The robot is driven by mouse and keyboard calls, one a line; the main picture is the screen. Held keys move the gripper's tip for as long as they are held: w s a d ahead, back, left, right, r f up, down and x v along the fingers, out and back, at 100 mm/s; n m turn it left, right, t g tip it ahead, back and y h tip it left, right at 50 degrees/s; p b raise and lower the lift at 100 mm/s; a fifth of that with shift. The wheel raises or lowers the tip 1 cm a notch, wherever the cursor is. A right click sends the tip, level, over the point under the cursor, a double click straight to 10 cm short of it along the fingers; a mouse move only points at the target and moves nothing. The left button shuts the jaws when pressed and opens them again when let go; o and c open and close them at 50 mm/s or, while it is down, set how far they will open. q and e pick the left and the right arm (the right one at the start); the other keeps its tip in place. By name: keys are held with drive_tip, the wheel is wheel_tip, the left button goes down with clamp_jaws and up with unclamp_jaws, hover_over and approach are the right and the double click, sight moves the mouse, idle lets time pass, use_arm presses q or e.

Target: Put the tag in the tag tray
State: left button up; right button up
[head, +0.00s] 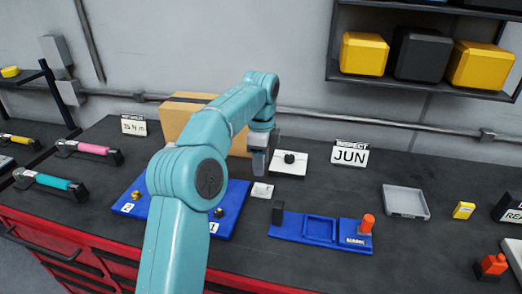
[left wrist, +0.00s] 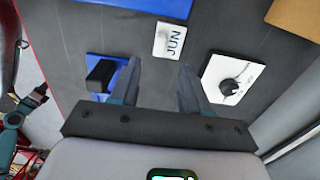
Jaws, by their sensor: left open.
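The tag (left wrist: 168,40) is a small white plate marked JUN, lying flat on the dark bench. It also shows in the head view (head: 262,190). My left gripper (head: 260,170) is open and empty above the bench; in the left wrist view its fingertips (left wrist: 160,65) point toward the tag, with the tag just beyond them. A shallow grey tray (head: 404,203), which seems to be the tag tray, sits empty at the right; its label is too small to read. In the left wrist view, what looks like my right gripper (left wrist: 37,97) shows at the left edge, its jaws unclear.
A blue fixture (head: 320,228) with a black block and an orange-red knob lies near the front. A white plate with a black knob (head: 289,160) is behind the tag. An INSPECT JUN sign (head: 350,155) stands at the back. Bench space before the grey tray is clear.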

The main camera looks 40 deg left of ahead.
use_arm(q)
wheel_tip(320, 180, up, 3)
drive_tip(key=shift+a+r+p, duration=0.1)
drive_tip(key=shift+p, duration=0.25)
wheel_tip(320, 180, up, 4)
drive_tip(key=m+p, duration=0.2)
drive_tip(key=m, duration=3.4)
hover_over(260, 184)
drive_tip(key=f+b, duration=0.1)
drive_tip(key=f, duration=0.2)
drive_tip(key=f+b, duration=0.1)
drive_tip(key=f, duration=0.3)
drive_tip(key=f+b, duration=0.1)
drive_tip(key=f, duration=0.2)
drive_tip(key=shift+w+f, duration=0.15)
drive_tip(key=shift+w, duration=0.15)
drive_tip(key=shift+s+f, duration=0.2)
drive_tip(key=shift+f, duration=1.3)
drive_tip(key=shift+s+f, duration=0.15)
drive_tip(key=shift+f, duration=1.35)
clamp_jaws()
